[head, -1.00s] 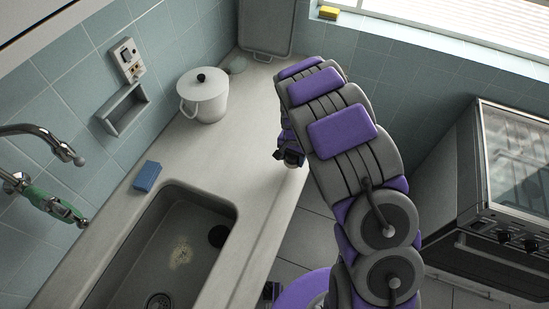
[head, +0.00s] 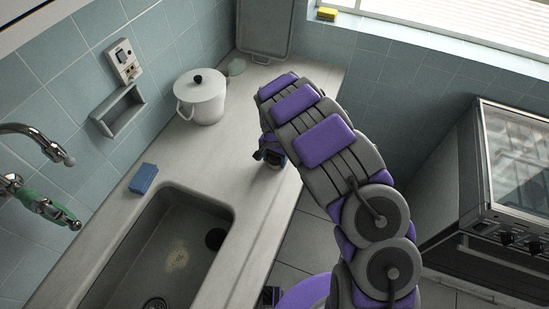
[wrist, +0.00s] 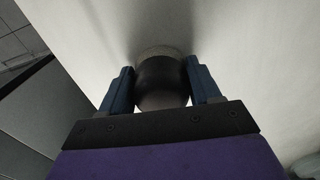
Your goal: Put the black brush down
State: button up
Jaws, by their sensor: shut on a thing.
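My gripper (head: 268,155) is over the marble counter (head: 240,130), to the right of the white lidded pot and above the sink's far end. In the wrist view my gripper (wrist: 161,85) has its two blue fingers on either side of the black brush (wrist: 162,75), shut on it. The brush shows a dark rounded body with a paler rim at its far end, against the pale counter surface. Whether the brush touches the counter is hard to tell. In the head view the brush is mostly hidden by my gripper and arm.
The white pot (head: 201,97) stands at the wall. A blue sponge (head: 143,178) lies beside the sink (head: 150,250). A grey tray (head: 264,28) leans at the back. The counter's right edge drops to the floor, with an oven (head: 500,190) at far right.

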aim_at(273, 156)
jog(key=o, duration=0.8)
jog(key=shift+a, duration=0.2)
jog(key=o, duration=0.4)
jog(key=shift+a+f, duration=0.1)
jog(key=shift+a, duration=0.15)
jog(key=shift+d, duration=0.25)
jog(key=shift+f, duration=0.15)
notch_tip(273, 156, up, 18)
jog(key=p, duration=0.3)
jog(key=shift+s+f+p, duration=0.25)
jog(key=shift+s+p, duration=0.05)
